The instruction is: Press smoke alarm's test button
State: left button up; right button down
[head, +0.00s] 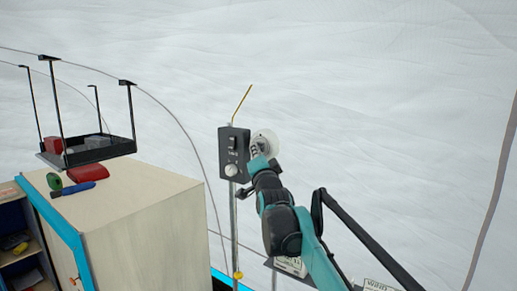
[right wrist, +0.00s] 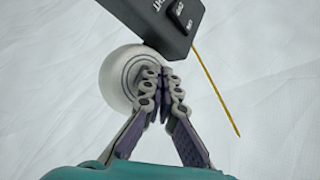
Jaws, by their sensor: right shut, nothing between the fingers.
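The smoke alarm (head: 265,138) is a round white disc beside a dark switch box, partly hidden behind my right gripper (head: 258,153) in the head view. In the right wrist view the alarm (right wrist: 117,80) shows concentric rings on its face. My right gripper (right wrist: 166,72) is shut and empty, with its fingertips in front of the alarm's right part. I cannot tell whether the tips touch it. The test button cannot be made out. My left gripper is not in view.
The dark switch box (head: 234,165) on a thin post stands close to the gripper; it also shows in the right wrist view (right wrist: 165,25). A yellow rod (head: 242,102) rises above it. A wooden cabinet (head: 135,225) with a green-and-black item and a blue-handled tool is at left, near a hanging black tray (head: 100,153).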

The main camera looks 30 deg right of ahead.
jog(key=shift+w+d, duration=0.1)
jog(key=shift+d, duration=0.1)
jog(key=shift+a, duration=0.1)
dwell(0.4)
jog(key=shift+s+a, duration=0.4)
jog(key=shift+a, duration=0.35)
jog(key=a, duration=0.1)
jog(key=s+a, duration=0.1)
jog(key=a, duration=0.1)
jog(key=s+a, duration=0.1)
jog(key=shift+a, duration=0.25)
jog(key=shift+w, duration=0.1)
dwell(0.5)
